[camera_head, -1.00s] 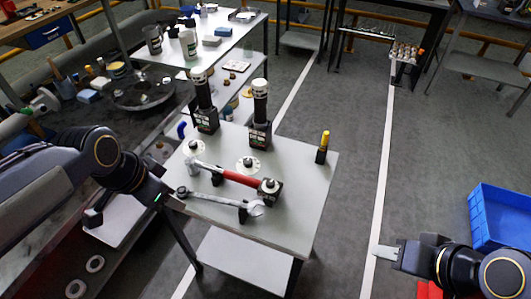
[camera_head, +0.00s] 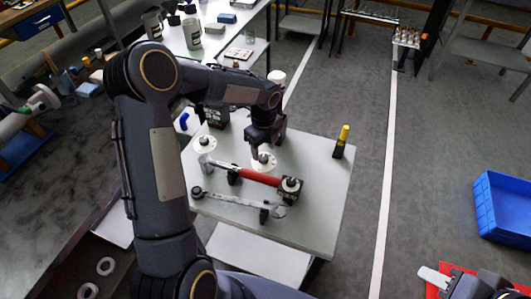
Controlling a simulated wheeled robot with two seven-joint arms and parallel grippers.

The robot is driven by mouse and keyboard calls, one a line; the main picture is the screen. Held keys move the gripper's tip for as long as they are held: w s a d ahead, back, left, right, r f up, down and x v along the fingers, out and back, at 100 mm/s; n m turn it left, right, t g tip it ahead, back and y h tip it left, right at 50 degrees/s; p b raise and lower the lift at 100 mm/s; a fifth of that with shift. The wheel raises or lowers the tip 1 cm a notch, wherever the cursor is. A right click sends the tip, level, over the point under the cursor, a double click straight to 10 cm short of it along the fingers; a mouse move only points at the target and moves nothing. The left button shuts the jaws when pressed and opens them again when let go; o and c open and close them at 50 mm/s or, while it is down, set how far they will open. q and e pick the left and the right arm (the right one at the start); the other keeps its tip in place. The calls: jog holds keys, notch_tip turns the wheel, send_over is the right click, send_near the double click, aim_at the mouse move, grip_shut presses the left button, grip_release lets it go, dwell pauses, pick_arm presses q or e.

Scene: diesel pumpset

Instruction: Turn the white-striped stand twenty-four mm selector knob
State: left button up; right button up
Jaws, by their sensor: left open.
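Several round selector knobs sit on the small light-grey stand (camera_head: 318,205). One is a white disc with a dark centre (camera_head: 202,144) at the stand's left. A second white disc knob (camera_head: 264,162) lies near the middle. A third knob, on a black box (camera_head: 290,187), sits at the end of a red-handled tool. I cannot tell which is the white-striped twenty-four mm one. My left gripper (camera_head: 262,146) is open, pointing down just above the middle disc and partly hiding it. My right gripper (camera_head: 434,279) is low at the right, away from the stand; its jaw gap is unclear.
The red-handled tool (camera_head: 250,175) and a spanner (camera_head: 238,202) lie on black holders at the front. A yellow-topped black item (camera_head: 341,142) stands at the right edge. My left arm hides much of the black towers behind. A blue crate (camera_head: 503,207) sits on the floor.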

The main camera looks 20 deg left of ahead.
aim_at(264, 157)
pick_arm(q)
jog(key=shift+f, duration=1.7)
jog(key=shift+c, duration=0.3)
jog(key=c, duration=0.9)
